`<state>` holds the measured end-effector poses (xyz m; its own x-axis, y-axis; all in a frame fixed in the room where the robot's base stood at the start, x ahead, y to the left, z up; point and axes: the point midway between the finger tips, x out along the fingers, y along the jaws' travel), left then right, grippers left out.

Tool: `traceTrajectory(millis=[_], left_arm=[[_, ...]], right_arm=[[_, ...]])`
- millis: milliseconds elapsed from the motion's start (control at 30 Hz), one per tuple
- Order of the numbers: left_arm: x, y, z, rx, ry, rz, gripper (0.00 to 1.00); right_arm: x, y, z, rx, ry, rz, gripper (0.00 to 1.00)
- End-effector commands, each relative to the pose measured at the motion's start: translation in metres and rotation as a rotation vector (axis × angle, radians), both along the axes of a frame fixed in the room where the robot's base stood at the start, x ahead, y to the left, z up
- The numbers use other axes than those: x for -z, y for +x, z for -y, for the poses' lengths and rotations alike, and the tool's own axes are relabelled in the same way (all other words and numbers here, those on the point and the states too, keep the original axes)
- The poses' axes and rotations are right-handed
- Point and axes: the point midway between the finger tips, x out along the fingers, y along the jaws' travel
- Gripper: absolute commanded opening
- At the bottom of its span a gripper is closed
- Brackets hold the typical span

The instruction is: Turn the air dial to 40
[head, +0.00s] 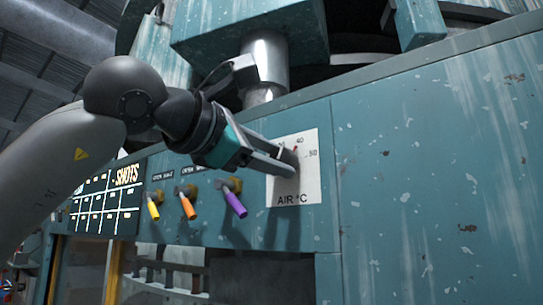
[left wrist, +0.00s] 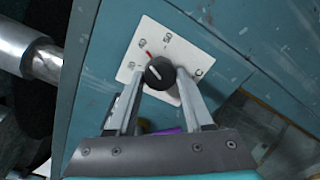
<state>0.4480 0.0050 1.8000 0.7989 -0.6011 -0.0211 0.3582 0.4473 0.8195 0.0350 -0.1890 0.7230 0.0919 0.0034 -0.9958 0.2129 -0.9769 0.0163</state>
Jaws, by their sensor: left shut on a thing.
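The air dial is a black knob (left wrist: 159,73) on a white scale plate (head: 311,178) marked "AIR °C", fixed to the teal panel. In the head view 40 and 50 can be read near the plate's top, with a small red mark just under 40. In the left wrist view the plate (left wrist: 128,72) also shows the red mark beside the knob. A short pale line shows on the knob's face; its exact reading is too small to tell. My left gripper (head: 291,165) is shut on the knob, one finger on each side (left wrist: 160,80). My right gripper is out of view.
Left of the plate are valves with yellow (head: 153,210), orange (head: 188,208) and purple (head: 235,204) handles. A dark "SHOTS" board (head: 108,200) hangs further left. A metal pipe (head: 264,65) stands above my gripper. The panel right of the plate is clear.

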Motion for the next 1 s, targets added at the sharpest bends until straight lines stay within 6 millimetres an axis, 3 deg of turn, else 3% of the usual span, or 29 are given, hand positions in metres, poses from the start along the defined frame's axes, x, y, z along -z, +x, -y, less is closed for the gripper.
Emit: traceTrajectory(millis=[167,200,433,767,1000], left_arm=[[-0.002,-0.001,0.000,0.003,-0.003,0.004,0.00],[-0.002,-0.001,0.000,0.002,-0.002,0.003,0.56],[-0.001,-0.001,0.000,0.001,-0.002,0.001,0.81],[0.000,-0.004,-0.003,0.000,-0.002,0.002,0.81],[0.001,-0.037,-0.028,-0.001,-0.004,0.005,0.81]], right_arm=[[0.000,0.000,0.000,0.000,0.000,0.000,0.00],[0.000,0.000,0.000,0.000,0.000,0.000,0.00],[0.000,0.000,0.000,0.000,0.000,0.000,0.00],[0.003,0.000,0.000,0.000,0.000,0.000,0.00],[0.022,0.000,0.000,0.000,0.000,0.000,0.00]])
